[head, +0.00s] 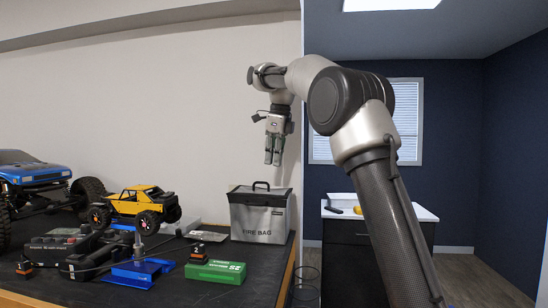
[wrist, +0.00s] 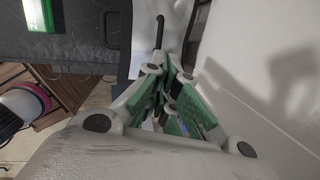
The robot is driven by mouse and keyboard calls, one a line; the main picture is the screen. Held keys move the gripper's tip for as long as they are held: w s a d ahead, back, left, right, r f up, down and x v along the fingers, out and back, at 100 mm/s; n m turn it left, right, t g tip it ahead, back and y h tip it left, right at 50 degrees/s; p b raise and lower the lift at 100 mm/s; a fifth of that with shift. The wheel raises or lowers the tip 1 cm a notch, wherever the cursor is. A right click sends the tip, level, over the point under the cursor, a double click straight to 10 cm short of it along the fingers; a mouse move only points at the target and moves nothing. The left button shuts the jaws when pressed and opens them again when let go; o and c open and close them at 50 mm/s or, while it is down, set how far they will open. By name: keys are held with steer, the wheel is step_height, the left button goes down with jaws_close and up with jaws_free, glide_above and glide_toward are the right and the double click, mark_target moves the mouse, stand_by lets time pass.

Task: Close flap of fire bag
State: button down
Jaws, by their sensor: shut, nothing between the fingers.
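The fire bag (head: 258,222) is a silver-grey box-shaped bag with "FIRE BAG" on its front. It stands upright at the far right end of the bench. In the wrist view my gripper's green-padded fingers (wrist: 175,95) are together. They hide part of the grey bag surface (wrist: 143,50) behind them.
A green box (head: 216,271), a blue stand (head: 138,272), a black transmitter (head: 88,255) and a yellow crawler (head: 143,205) lie left of the bag. A blue truck (head: 35,180) stands far left. A pale wall (wrist: 275,90) is close on the right in the wrist view.

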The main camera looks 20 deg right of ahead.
steer(key=w+a+f, duration=0.1)
steer(key=a+f, duration=0.1)
steer(key=a, duration=0.1)
steer(key=shift+w, duration=0.35)
steer(key=shift+w+a+f, duration=0.3)
steer(key=shift+a+f, duration=0.2)
steer(key=shift+f, duration=0.15)
steer(key=shift+w+a+f, duration=0.25)
steer(key=shift+a+f, duration=0.2)
steer(key=shift+f, duration=0.15)
steer(key=shift+r, duration=0.1)
steer(key=shift+w+v, duration=0.2)
steer(key=shift+v, duration=1)
steer(key=w+a+v, duration=0.1)
steer(key=w+v, duration=0.1)
steer(key=v, duration=0.7)
glide_above(257, 192)
steer(key=s, duration=0.1)
steer(key=shift+s+d+r, duration=0.2)
steer(key=shift+d+r, duration=0.05)
steer(key=shift+r, duration=0.2)
steer(key=shift+s+d+r, duration=0.15)
steer(key=shift+d+r, duration=0.05)
steer(key=shift+r, duration=0.2)
